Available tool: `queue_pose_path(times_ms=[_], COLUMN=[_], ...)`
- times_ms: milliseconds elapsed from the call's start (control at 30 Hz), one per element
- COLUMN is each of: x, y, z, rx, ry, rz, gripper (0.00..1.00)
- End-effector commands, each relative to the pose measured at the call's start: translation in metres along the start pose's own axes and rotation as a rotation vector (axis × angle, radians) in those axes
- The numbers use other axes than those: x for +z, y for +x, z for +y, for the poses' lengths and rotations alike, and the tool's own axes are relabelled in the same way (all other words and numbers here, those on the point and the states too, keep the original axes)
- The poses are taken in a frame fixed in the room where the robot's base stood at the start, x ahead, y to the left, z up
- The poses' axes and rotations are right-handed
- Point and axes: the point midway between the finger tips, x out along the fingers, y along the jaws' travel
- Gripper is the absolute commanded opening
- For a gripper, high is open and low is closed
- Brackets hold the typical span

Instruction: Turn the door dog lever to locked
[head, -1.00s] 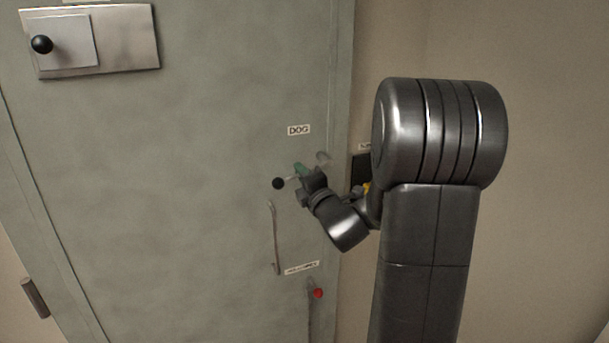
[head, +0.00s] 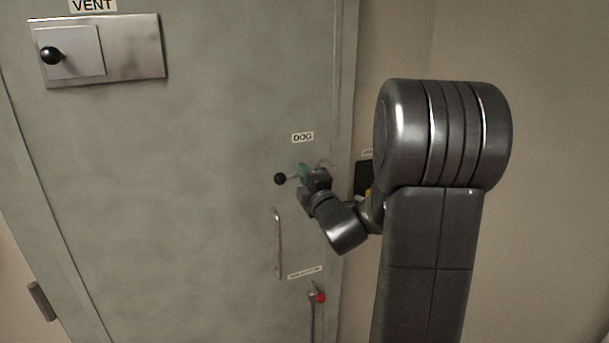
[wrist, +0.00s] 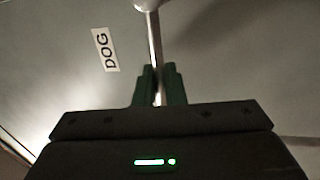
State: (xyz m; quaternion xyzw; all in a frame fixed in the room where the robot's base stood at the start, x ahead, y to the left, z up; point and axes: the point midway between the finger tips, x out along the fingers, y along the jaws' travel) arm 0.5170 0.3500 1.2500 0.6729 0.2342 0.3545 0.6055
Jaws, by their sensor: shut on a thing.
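The dog lever (head: 292,178) is on the grey door below the DOG label (head: 302,137). It is a thin metal rod with a black ball at its left end in the head view. My gripper (head: 305,174) is at the lever, its green fingers closed around the rod. In the wrist view the fingers (wrist: 159,88) sit on both sides of the rod (wrist: 154,40), which runs up to a round metal hub (wrist: 146,4). The DOG label (wrist: 105,50) is left of the rod. The ball end is hidden behind my gripper there.
A vertical pull handle (head: 278,243) is just below the lever. A red-knobbed lever (head: 320,298) is lower right. A vent plate with a black knob (head: 51,56) is at upper left. A dark box (head: 362,178) is on the wall beside the door.

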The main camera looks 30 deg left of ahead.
Motion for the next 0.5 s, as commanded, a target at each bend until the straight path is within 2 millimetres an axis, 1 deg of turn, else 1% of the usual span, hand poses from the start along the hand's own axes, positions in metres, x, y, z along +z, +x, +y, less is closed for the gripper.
queue_pose_path(times_ms=[33, 100, 367, 500], x=[0.0006, 0.0006, 0.0004, 0.0006], y=[0.0006, 0.0006, -0.0001, -0.0091], z=[0.002, 0.0019, 0.001, 0.0002], rx=[0.004, 0.004, 0.002, 0.003], ry=[0.002, 0.001, 0.0, -0.001], rz=[-0.002, -0.002, -0.001, -0.002], gripper=[0.14, 0.25, 0.25, 0.25])
